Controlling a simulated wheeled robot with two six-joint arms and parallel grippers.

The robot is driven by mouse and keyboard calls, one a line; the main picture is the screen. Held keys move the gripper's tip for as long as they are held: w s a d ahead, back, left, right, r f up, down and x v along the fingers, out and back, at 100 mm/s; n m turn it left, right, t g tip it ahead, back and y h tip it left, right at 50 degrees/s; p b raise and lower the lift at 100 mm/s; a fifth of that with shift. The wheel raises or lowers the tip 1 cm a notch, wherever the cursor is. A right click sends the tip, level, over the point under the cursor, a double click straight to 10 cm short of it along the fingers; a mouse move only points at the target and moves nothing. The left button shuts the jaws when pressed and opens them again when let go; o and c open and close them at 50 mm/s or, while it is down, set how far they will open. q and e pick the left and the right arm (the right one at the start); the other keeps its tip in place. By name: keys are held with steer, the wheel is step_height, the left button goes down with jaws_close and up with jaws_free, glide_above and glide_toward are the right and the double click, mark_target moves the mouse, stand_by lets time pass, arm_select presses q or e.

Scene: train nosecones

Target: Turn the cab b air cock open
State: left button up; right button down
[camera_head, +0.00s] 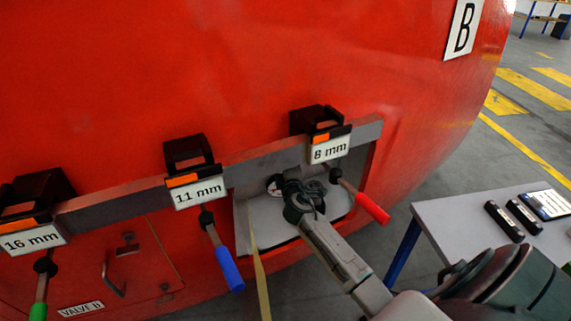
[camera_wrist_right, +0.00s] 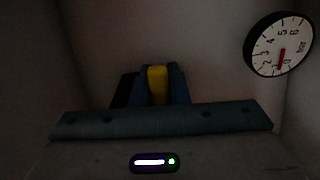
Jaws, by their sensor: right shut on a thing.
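The cab B air cock shows only as a yellow handle (camera_wrist_right: 157,85) between the dark fingers of my right gripper (camera_wrist_right: 160,84) in the right wrist view. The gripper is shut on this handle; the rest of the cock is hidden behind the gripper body. In the head view my right gripper (camera_head: 300,200) reaches into an open recess (camera_head: 262,225) in the red nosecone marked B (camera_head: 462,27), and its fingertips cannot be made out. My left gripper is not in view.
A round gauge (camera_wrist_right: 278,45) with a red needle is right of the handle. A grey rail (camera_head: 110,207) with labelled black holders carries red (camera_head: 372,208), blue (camera_head: 229,268) and green-handled tools around the recess. A table (camera_head: 460,220) with dark items stands right.

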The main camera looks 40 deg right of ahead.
steer(key=shift+r+n+p, duration=0.3)
steer(key=shift+n, duration=0.2)
steer(key=c, duration=1.4)
jaws_free()
steer(key=b+v, duration=0.2)
steer(key=v, duration=0.9)
